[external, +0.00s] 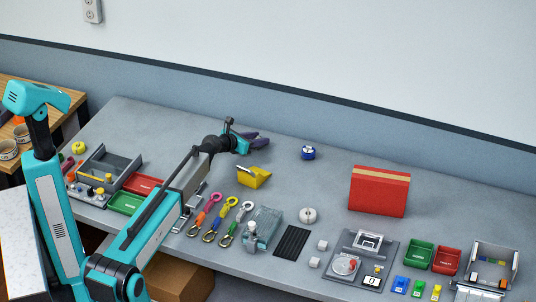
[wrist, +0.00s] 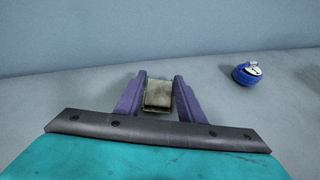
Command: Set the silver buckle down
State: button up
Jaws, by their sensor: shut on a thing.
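The silver buckle (wrist: 158,94) shows in the wrist view as a dull grey-beige block between the two purple fingers of my gripper (wrist: 158,92). The fingers are shut on it at both sides. In the external view my gripper (external: 256,138) is stretched out toward the back of the grey bench, left of the blue round item. The buckle itself cannot be made out there. Whether its underside touches the bench is hard to tell.
A blue round item (wrist: 246,74) lies to the right of my gripper; it also shows in the external view (external: 308,152). A yellow scoop-like box (external: 254,177) stands in front of the gripper. A red box (external: 379,192) stands farther right. The bench top (external: 330,160) around the blue item is clear.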

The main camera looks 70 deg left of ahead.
jog(key=shift+f, duration=0.15)
jog(key=o, duration=1.1)
jog(key=shift+s+r, duration=0.1)
jog(key=shift+r, duration=0.1)
jog(key=shift+b+v, duration=0.55)
jog(key=shift+v, duration=5.35)
jog(key=shift+r, duration=0.1)
